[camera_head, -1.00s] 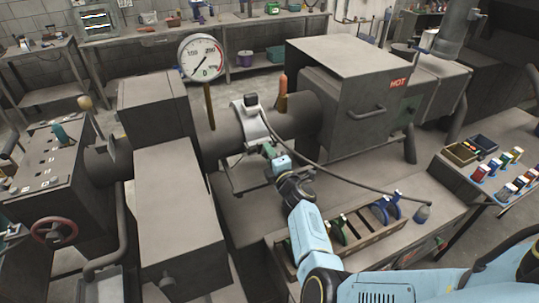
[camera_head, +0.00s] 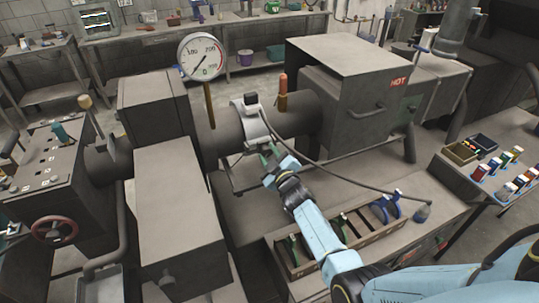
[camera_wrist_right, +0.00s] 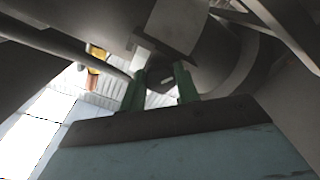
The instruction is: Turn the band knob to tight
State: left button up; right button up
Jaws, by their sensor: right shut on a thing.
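A pale metal band (camera_head: 252,122) wraps the dark horizontal tube (camera_head: 222,143), with a small black box (camera_head: 250,99) on its top. My right gripper (camera_head: 269,154) is at the lower front of the band. In the right wrist view, its two green fingers (camera_wrist_right: 160,88) stand on either side of a small dark knob (camera_wrist_right: 157,76) under the band and are shut on it. A small pale mark shows on the knob. In the head view the fingers and wrist hide the knob, and I cannot read its setting. My left gripper is out of view.
A dial gauge (camera_head: 202,56) stands on a stem left of the band. An orange-handled piece (camera_head: 282,92) rises behind it. A cable (camera_head: 345,180) runs from the band to the right. A box marked HOT (camera_head: 345,105) stands right; a tool rack (camera_head: 370,238) lies in front.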

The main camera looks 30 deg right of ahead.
jog(key=shift+f+m, duration=0.15)
jog(key=shift+m, duration=1.45)
jog(key=shift+a, duration=0.1)
jog(key=o, duration=1)
jog(key=shift+c, duration=0.2)
